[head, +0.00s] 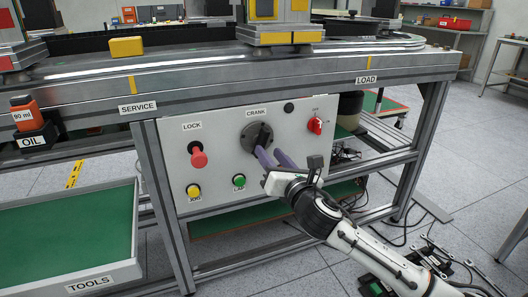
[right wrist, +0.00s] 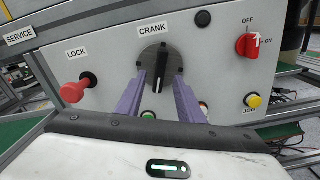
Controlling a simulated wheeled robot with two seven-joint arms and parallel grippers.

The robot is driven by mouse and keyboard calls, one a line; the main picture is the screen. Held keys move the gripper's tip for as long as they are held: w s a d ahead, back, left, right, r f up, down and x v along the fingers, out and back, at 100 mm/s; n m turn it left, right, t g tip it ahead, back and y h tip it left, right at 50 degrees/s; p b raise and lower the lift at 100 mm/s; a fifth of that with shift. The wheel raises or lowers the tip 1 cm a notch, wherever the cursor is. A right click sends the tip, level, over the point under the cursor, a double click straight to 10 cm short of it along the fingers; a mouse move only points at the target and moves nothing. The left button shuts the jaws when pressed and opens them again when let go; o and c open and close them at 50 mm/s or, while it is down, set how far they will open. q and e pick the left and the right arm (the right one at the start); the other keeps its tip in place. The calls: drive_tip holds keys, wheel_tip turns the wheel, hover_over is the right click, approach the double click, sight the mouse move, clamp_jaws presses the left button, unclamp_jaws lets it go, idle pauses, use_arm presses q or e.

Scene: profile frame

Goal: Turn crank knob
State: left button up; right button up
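The crank knob (head: 257,138) is a dark round dial with a raised bar, under the CRANK label on the grey control panel (head: 222,160). In the right wrist view the knob (right wrist: 160,68) has its bar nearly upright. My right gripper (head: 269,158) is just in front of and below the knob, its purple fingers pointing at it. In the right wrist view the fingers (right wrist: 159,84) are apart, one on each side of the bar, with visible gaps. I cannot tell how near the tips are in depth. My left gripper is not in view.
A red LOCK knob (head: 198,157) sticks out left of the crank. A red and white rotary switch (head: 315,125) is at the right. Yellow (head: 193,190) and green (head: 239,181) buttons are below. A green-lined TOOLS tray (head: 75,235) stands at the lower left.

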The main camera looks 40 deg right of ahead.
sight(263, 146)
drive_tip(key=shift+b+x, duration=0.6)
drive_tip(key=shift+x, duration=2)
clamp_jaws()
